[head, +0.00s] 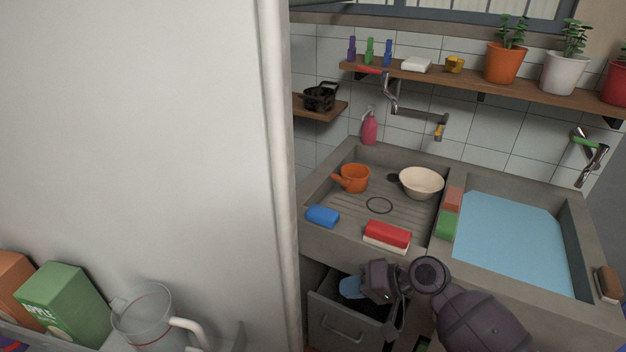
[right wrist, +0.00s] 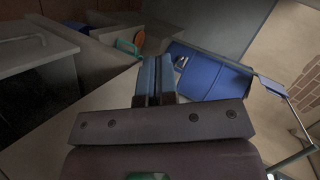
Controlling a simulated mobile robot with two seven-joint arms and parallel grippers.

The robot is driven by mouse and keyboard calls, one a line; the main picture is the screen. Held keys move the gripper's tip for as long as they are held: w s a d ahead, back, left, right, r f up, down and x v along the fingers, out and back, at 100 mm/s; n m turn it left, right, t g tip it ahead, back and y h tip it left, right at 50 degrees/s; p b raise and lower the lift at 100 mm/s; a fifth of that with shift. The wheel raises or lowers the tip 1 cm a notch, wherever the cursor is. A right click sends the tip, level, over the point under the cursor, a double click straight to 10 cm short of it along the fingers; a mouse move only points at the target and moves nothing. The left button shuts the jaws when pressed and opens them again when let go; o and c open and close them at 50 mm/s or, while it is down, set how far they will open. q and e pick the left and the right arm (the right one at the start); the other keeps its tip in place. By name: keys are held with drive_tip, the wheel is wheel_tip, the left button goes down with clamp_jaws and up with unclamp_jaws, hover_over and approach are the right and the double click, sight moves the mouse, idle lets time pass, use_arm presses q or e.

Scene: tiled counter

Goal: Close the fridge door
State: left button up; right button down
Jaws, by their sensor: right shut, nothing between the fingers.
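The fridge door (head: 140,130) stands open as a large pale panel over the left of the head view. Its inner side faces me, with a shelf along the bottom. The door's edge (head: 283,180) runs upright left of the sink. My right gripper (head: 348,288) is low in front of the sink counter, right of the door edge and apart from it in the picture. In the right wrist view its blue fingers (right wrist: 155,80) are together with nothing between them. My left gripper is out of view. The fridge body is not clearly seen.
The door shelf holds a green carton (head: 62,305), an orange carton (head: 15,285) and a clear pitcher (head: 150,318). An open drawer (head: 340,325) lies below the sink counter (head: 325,240), close to my right gripper. A blue object (right wrist: 205,72) is beyond the fingers.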

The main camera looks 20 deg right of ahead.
wheel_tip(320, 180, up, 33)
drive_tip(key=w+d+n+g+y+p, duration=0.15)
drive_tip(key=n+g+y, duration=0.45)
drive_tip(key=g, duration=0.6)
drive_tip(key=s+p+x, duration=0.1)
drive_tip(key=p+x, duration=0.1)
drive_tip(key=x, duration=1)
drive_tip(key=shift+s+r+p, duration=0.15)
drive_tip(key=shift+s+p, duration=0.2)
drive_tip(key=shift+s, duration=0.15)
drive_tip(key=shift+s, duration=0.1)
